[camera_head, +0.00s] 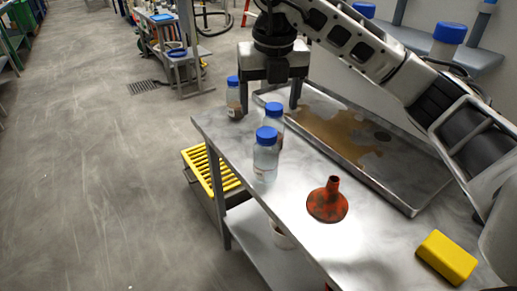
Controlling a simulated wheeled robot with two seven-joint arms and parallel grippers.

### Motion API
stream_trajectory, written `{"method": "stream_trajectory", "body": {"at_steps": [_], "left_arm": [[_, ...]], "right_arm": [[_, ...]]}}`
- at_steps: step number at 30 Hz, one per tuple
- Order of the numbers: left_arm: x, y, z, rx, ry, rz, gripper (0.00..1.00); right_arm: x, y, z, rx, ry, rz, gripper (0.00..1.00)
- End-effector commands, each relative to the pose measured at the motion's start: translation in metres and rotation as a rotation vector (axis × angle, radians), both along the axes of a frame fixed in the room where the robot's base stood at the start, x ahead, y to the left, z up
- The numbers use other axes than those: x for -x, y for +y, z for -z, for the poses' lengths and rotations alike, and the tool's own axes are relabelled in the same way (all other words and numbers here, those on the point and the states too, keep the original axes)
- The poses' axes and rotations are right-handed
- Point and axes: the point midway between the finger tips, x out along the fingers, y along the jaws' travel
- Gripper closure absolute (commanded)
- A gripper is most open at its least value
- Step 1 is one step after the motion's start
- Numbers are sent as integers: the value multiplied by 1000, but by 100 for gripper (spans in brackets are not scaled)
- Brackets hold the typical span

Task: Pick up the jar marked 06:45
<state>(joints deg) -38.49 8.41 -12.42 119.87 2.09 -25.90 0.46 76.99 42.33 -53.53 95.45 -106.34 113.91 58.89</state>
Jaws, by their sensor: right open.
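Three clear jars with blue lids stand upright near the left edge of the metal table: a far jar (234,98), a middle jar (275,123) and a near jar (265,160). Their labels are too small to read, so I cannot tell which is marked 06:45. My right gripper (269,107) is open and points down over the table's far end. Its left finger overlaps the far jar in the view; I cannot tell whether they touch. The middle jar shows just below and between the fingers, and nothing is seen gripped. My left gripper is not in view.
A shallow metal tray (411,207) with a brown liquid stain lies behind the jars. A red funnel (327,203) and a yellow block (447,257) sit nearer on the table (365,245). More blue-lidded jars (447,40) stand on a shelf at top right. A yellow grating (207,168) is below left.

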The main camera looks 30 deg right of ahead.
Motion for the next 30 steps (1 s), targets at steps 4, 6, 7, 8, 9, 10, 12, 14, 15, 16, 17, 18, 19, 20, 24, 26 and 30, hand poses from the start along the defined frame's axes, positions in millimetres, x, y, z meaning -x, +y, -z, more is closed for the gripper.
{"method": "stream_trajectory", "body": {"at_steps": [4,6,7,8,9,10,12,14,15,16,17,18,19,20,24,26,30], "left_arm": [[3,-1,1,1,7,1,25],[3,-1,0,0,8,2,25],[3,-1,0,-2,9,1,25],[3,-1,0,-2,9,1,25],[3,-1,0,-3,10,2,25],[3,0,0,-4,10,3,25],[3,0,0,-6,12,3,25],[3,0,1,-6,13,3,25],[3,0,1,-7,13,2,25],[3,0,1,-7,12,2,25],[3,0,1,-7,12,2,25],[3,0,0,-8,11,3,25],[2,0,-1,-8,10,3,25],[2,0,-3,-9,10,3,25],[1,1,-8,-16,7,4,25],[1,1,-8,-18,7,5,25],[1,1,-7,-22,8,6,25]], "right_arm": [[-4,-2,33,0,7,1,24],[-6,-3,48,0,6,2,24],[-7,-3,55,-1,6,1,24],[-8,-3,61,1,5,1,24],[-9,-3,68,1,4,0,24],[-10,-3,72,0,4,0,24],[-12,-3,82,-1,3,1,24],[-12,-4,87,-1,2,1,24],[-13,-4,89,0,1,1,24],[-13,-4,91,0,1,0,24],[-13,-4,92,-1,1,0,24],[-14,-4,94,-1,2,0,24],[-14,-4,97,-1,3,1,24],[-15,-4,100,0,3,1,24],[-20,-5,120,0,5,1,24],[-22,-5,130,-1,4,0,24],[-24,-6,142,0,2,-1,24]]}}
